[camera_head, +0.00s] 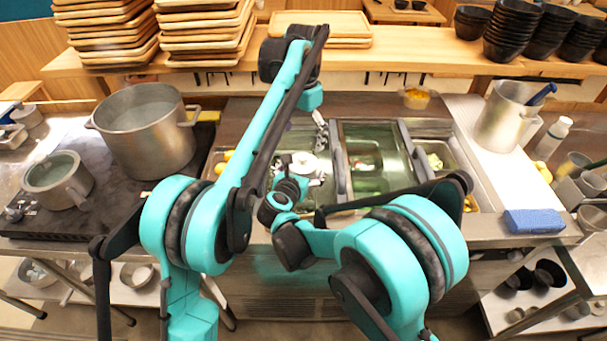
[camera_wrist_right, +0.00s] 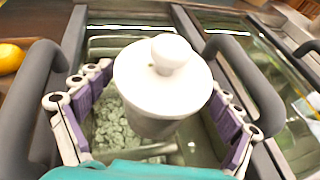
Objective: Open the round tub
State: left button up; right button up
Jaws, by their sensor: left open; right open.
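The round tub shows in the right wrist view, with a grey body (camera_wrist_right: 150,124) and a white lid (camera_wrist_right: 165,88) seated on top with a round knob (camera_wrist_right: 171,50). In the head view its white lid (camera_head: 303,160) is small and partly covered by my right gripper. My right gripper (camera_wrist_right: 158,85) is open, its purple-padded fingers on either side of the tub; contact cannot be told. It also shows in the head view (camera_head: 300,176). My left gripper (camera_head: 320,124) is open and empty, hanging above and behind the tub.
Sunken counter bins surround the tub, one with a sliding glass lid (camera_head: 368,160). Pale green pieces (camera_wrist_right: 113,122) lie beside the tub. A yellow fruit (camera_wrist_right: 9,58) is at left. A large pot (camera_head: 145,135) stands left, another pot (camera_head: 505,115) and a blue sponge (camera_head: 534,221) right.

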aim_at(305, 155)
jog(key=shift+x, duration=1.55)
jog(key=c, duration=1.9)
jog(key=shift+c, duration=0.3)
pick_arm(q)
jog(key=shift+o, duration=0.8)
jog(key=f+m, duration=0.1)
jog(key=f, duration=0.1)
jog(key=f+m, duration=0.1)
jog(key=f, duration=0.2)
jog(key=f+m, duration=0.1)
jog(key=f, duration=0.1)
jog(key=shift+w+d+f, duration=0.15)
jog(key=shift+d+f, duration=0.1)
jog(key=shift+f, duration=0.15)
